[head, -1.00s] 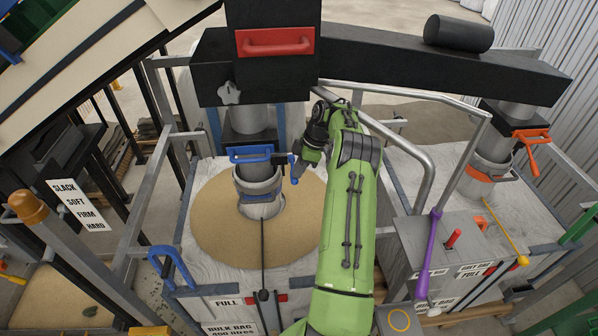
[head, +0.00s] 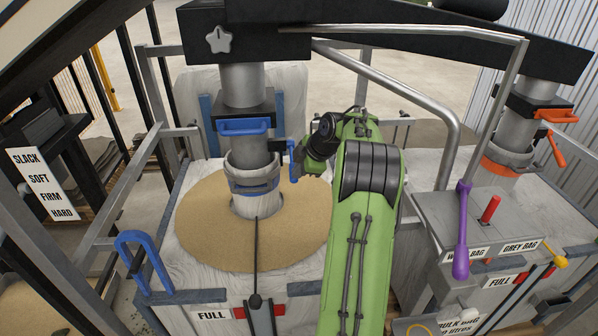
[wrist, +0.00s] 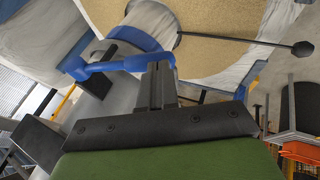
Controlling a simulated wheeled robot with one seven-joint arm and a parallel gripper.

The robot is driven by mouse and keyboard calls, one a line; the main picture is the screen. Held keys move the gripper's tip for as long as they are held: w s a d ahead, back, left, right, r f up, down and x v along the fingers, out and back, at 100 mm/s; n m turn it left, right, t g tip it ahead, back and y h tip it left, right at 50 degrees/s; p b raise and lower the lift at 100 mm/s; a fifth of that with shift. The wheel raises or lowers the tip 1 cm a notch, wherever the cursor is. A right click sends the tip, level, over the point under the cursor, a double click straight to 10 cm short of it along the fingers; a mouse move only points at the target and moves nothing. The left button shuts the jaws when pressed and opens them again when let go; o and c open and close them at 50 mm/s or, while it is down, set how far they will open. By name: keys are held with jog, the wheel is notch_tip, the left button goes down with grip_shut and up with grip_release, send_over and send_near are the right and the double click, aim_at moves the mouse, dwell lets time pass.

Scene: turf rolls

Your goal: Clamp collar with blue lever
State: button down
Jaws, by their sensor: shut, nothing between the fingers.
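The clamp collar (head: 253,172) is a grey band with a blue strip below it, around the steel spout over the sand-coloured bag top. Its blue lever (head: 292,161) points up and down at the collar's right side. My gripper is at the lever's right in the head view, with its fingers mostly hidden by my green wrist. In the wrist view my gripper (wrist: 158,68) is shut and empty. The blue lever (wrist: 108,66) crosses just beyond its fingertips there; I cannot tell whether they touch. The collar's blue strip (wrist: 142,36) curves behind it.
A blue slide handle (head: 244,127) sits above the collar. Steel rails (head: 430,95) pass behind and right of my arm. A control box with a purple lever (head: 462,230) stands at right, near an orange-collared spout (head: 502,165).

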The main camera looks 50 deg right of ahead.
notch_tip(320, 180, down, 3)
jog(key=t+b, duration=0.1)
jog(key=b, duration=0.2)
jog(key=h+b, duration=0.1)
jog(key=b, duration=0.3)
jog(key=shift+w+d+r+t, duration=0.1)
jog(key=shift+w+r+t, duration=0.05)
jog(key=shift+t, duration=0.25)
jog(key=shift+n, duration=0.3)
jog(key=shift+r, duration=0.1)
